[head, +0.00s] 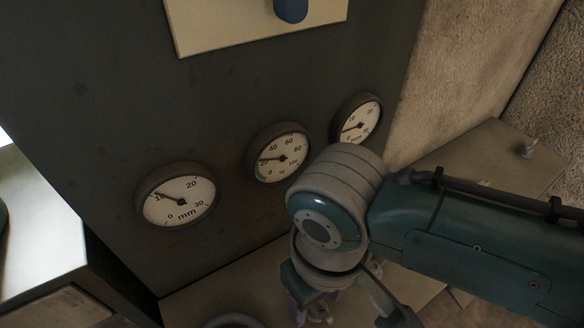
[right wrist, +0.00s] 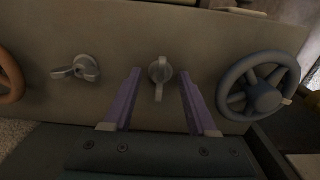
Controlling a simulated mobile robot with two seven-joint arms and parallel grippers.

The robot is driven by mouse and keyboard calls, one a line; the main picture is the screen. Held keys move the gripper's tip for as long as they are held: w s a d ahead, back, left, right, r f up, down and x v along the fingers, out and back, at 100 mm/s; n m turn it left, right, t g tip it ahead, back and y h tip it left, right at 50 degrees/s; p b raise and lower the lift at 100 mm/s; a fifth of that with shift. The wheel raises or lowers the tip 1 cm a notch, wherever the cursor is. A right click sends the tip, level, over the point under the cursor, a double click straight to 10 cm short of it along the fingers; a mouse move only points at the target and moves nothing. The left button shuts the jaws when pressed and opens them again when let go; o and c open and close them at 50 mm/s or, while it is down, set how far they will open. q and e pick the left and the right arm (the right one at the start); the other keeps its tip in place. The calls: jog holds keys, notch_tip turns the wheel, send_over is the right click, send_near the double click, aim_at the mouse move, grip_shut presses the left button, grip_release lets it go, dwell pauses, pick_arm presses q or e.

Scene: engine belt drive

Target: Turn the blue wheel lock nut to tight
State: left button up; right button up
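In the right wrist view a blue wheel (right wrist: 258,88) stands at the right of a beige panel. The grey nut nearest to it (right wrist: 160,72) has a short handle pointing down; I take this as the blue wheel's lock nut. My right gripper (right wrist: 160,72) is open, with one purple finger on each side of this nut in the picture. I cannot tell whether the fingertips reach around it or stop short. In the head view my right gripper (head: 316,308) is low and mostly hidden by my arm. My left gripper is not in view.
A second grey nut (right wrist: 76,68), its handle pointing left, and an orange wheel (right wrist: 9,76) are farther left on the panel. In the head view, three round gauges (head: 178,197) (head: 278,152) (head: 356,120) sit on a dark upright face, below a cream plate (head: 215,25) with a blue part (head: 290,10).

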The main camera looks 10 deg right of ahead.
grip_shut()
dwell(0.5)
jog(key=shift+s+r+m+p, duration=0.1)
jog(key=shift+r+m+p, duration=0.1)
jog(key=shift+m+p, duration=0.85)
jog(key=m+p, duration=0.2)
jog(key=m, duration=0.1)
jog(key=m+p, duration=0.1)
jog(key=m, duration=0.2)
jog(key=shift+f, duration=0.15)
jog(key=m+p, duration=0.1)
jog(key=m, duration=0.2)
jog(key=shift+m, duration=0.35)
jog(key=m, duration=0.5)
jog(key=shift+f+m+p, duration=0.1)
jog(key=shift+m+p, duration=0.2)
jog(key=shift+m, duration=0.1)
